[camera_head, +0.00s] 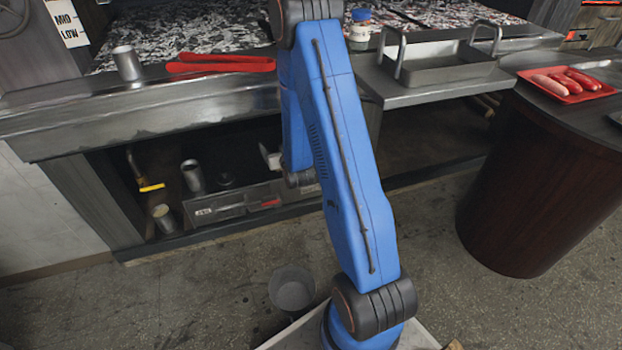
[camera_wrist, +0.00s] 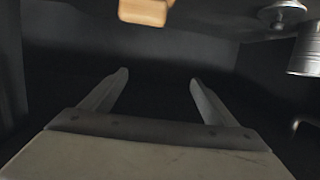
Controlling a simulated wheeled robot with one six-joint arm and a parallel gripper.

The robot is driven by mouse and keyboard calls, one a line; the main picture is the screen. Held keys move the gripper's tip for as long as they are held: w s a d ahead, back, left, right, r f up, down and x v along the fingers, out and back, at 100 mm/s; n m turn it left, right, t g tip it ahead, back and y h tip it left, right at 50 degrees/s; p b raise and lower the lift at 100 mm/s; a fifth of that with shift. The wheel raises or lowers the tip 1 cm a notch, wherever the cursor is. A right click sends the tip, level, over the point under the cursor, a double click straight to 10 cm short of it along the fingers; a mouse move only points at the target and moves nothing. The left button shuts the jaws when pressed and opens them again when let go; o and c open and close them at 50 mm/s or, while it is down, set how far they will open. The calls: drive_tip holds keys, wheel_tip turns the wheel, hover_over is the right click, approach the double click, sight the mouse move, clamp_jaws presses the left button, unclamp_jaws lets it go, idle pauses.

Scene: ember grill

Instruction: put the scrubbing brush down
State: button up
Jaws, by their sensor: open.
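In the wrist view my gripper (camera_wrist: 158,77) is open, its two fingers spread wide with nothing between them. A tan wooden block (camera_wrist: 144,12) is beyond the fingertips at the top edge, apart from them. It may be the scrubbing brush, but it is cut off by the frame and no bristles show clearly.
The dark lower shelf holds a metal can (camera_head: 192,176), another can (camera_head: 163,218), a yellow-ended tool (camera_head: 151,187) and a grey box (camera_head: 214,209). A bucket (camera_head: 292,288) stands on the floor. Red tongs (camera_head: 222,64) lie on the grill ledge.

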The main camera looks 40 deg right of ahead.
drive_tip(key=s+a+r+g+y, duration=0.1)
drive_tip(key=s+a+r+g, duration=0.15)
drive_tip(key=s+r, duration=0.3)
drive_tip(key=s+a+r+n+g+y, duration=0.1)
drive_tip(key=s+a+r, duration=0.3)
drive_tip(key=r, duration=0.3)
drive_tip(key=s+a+r+g, duration=0.2)
drive_tip(key=s+a+r, duration=0.15)
drive_tip(key=r, duration=0.25)
drive_tip(key=s+a+r+g, duration=0.1)
drive_tip(key=s+r, duration=0.1)
drive_tip(key=s, duration=0.8)
drive_tip(key=s+a+r+n+g+y, duration=0.1)
drive_tip(key=s+a+r+g, duration=0.1)
drive_tip(key=s, duration=0.9)
drive_tip(key=s+a+r+g, duration=0.1)
drive_tip(key=s+a+r, duration=0.1)
drive_tip(key=s, duration=0.9)
drive_tip(key=shift+r+n+g, duration=0.3)
drive_tip(key=shift+r+g, duration=0.05)
drive_tip(key=shift+r, duration=0.55)
drive_tip(key=shift+o, duration=0.4)
drive_tip(key=shift+a, duration=0.1)
